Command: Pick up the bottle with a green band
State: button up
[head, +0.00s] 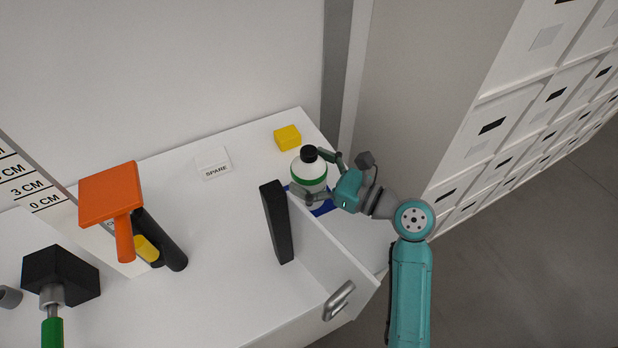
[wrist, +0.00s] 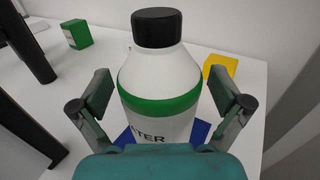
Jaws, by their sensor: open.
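The white bottle (head: 308,170) with a green band and a black cap stands upright on a blue patch (head: 322,208) near the right end of the white table. In the wrist view the bottle (wrist: 162,75) fills the middle, with dark lettering partly hidden below its band. My gripper (head: 322,176) reaches in from the right, with its fingers on either side of the bottle. In the wrist view my gripper (wrist: 168,98) is open, and gaps show between the fingers and the bottle. The blue patch also shows beneath it (wrist: 194,131).
A yellow block (head: 287,138) lies behind the bottle. A black upright bar (head: 277,222) and a white panel with a metal handle (head: 339,300) stand in front of it. An orange tool (head: 111,196), a black mallet (head: 62,275) and a SPARE label (head: 214,163) are farther left. A green box (wrist: 76,34) shows in the wrist view.

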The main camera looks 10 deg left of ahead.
jog(key=c, duration=1.2)
jog(key=shift+o, duration=0.2)
jog(key=shift+r, duration=0.1)
